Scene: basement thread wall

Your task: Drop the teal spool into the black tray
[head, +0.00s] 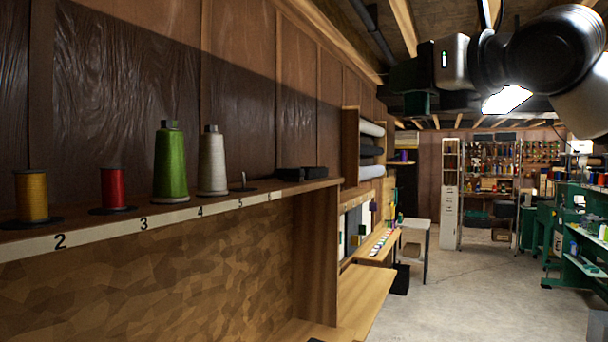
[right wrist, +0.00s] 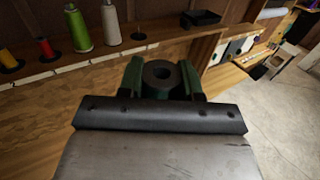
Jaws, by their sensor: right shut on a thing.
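My right gripper (head: 408,88) is raised at the upper right of the head view, well above the shelf. In the right wrist view, its two green fingers (right wrist: 162,82) are closed on the teal spool (right wrist: 162,72), whose dark round end with a hole faces the camera. In the head view a dark teal part of the spool (head: 418,103) shows under the gripper. The black tray (head: 301,174) sits at the right end of the shelf; it also shows in the right wrist view (right wrist: 201,18), beyond the spool and apart from it. My left gripper is out of view.
The numbered wooden shelf (head: 130,222) holds a yellow spool (head: 32,196), a red spool (head: 113,188), a green cone (head: 170,165), a grey cone (head: 212,163) and an empty peg stand (head: 243,186). A wooden upright (head: 320,260) stands below the tray. Open floor lies to the right.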

